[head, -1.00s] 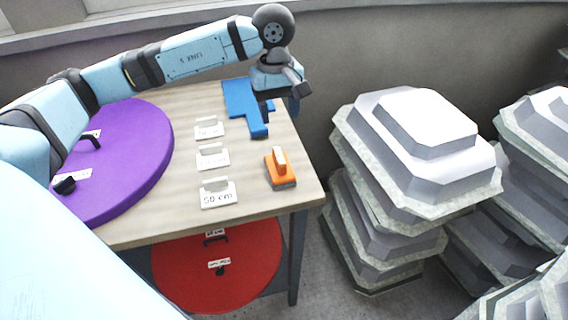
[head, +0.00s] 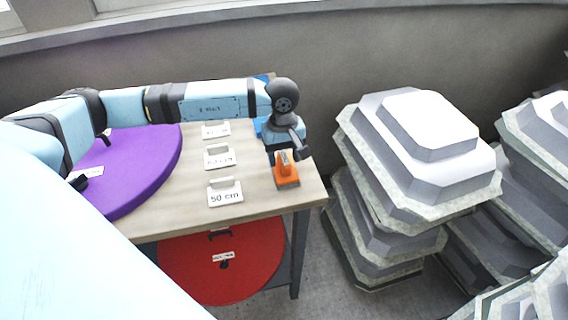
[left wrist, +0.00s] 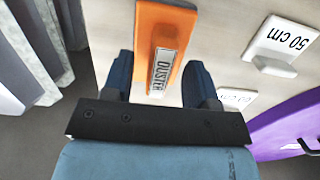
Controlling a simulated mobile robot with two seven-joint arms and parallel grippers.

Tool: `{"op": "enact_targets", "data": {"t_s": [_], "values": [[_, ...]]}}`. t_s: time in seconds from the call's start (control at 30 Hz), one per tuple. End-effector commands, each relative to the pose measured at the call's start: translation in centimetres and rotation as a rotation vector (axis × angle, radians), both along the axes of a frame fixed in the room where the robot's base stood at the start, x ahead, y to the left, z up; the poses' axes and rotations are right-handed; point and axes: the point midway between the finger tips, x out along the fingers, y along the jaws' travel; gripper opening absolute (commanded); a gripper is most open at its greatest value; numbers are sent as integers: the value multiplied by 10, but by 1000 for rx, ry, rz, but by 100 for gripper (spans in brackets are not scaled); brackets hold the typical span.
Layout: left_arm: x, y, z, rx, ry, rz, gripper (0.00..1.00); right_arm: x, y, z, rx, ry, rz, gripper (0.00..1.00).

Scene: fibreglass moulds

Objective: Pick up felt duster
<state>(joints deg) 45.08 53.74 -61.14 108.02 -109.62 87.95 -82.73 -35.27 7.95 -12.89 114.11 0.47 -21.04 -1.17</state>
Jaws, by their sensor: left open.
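The felt duster (head: 287,171) is an orange block with a raised orange handle and a grey underside, standing near the right edge of the wooden table. In the left wrist view the duster (left wrist: 172,28) carries a label reading "DUSTER". My left gripper (head: 283,158) is above the duster in the head view and hides part of it. In the left wrist view my left gripper (left wrist: 158,78) is open, with one blue finger on each side of the duster's handle and a gap to it. My right gripper is not in view.
White gauges, one marked 50 cm (head: 225,192), stand in a row on the table (head: 180,218). A purple disc (head: 140,170) lies left and a red disc (head: 225,265) sits below. A blue object is mostly hidden behind my arm. Stacked grey moulds (head: 400,180) stand right.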

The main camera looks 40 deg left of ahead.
Motion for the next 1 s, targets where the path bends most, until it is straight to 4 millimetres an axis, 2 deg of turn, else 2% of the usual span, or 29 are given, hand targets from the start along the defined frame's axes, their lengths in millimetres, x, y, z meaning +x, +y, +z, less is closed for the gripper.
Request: {"op": "enact_targets", "data": {"t_s": [0.27,0.3,0.5,0.53,0.83,1.0], "values": [[-1,-1,-7,-1,1,-1,53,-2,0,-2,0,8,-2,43],[-1,-1,-6,-1,1,-1,51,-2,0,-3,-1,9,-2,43],[-1,-1,-6,0,0,0,5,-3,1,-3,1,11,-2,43],[-1,-1,-6,-1,1,0,0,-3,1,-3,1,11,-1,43],[0,-1,-5,-1,-1,0,0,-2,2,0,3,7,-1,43],[0,0,5,-1,-3,1,0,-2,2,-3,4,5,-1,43]]}}
